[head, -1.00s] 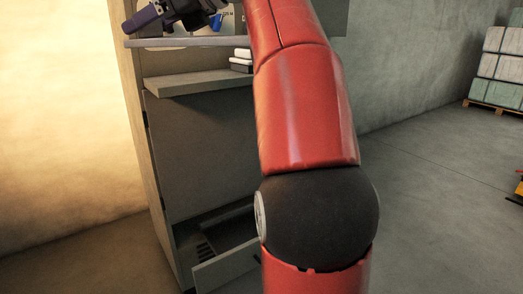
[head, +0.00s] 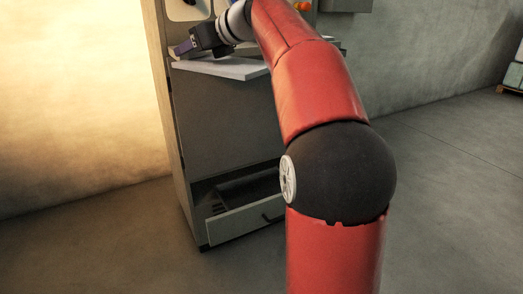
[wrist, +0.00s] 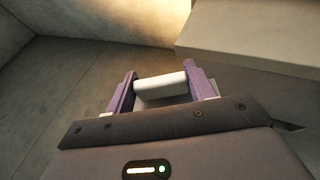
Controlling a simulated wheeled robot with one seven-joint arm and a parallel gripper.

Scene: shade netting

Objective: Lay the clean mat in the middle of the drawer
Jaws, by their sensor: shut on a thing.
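My gripper (head: 183,50) is in front of the grey cabinet in the head view, at the height of a pale shelf. In the wrist view, the purple fingers of my gripper (wrist: 160,73) are shut on a white, roll-like piece (wrist: 162,84), which I take for the clean mat. Its full shape is hidden. The drawer (head: 250,219) at the foot of the cabinet is pulled open, well below my gripper. Its dark inside shows in part; my arm covers its right side.
The pale shelf (head: 222,67) juts out from the cabinet (head: 225,125) above the drawer. A pale slab edge (wrist: 250,50) fills the upper right of the wrist view. Open floor (head: 120,240) lies left of the cabinet. Stacked blocks (head: 514,76) stand far right.

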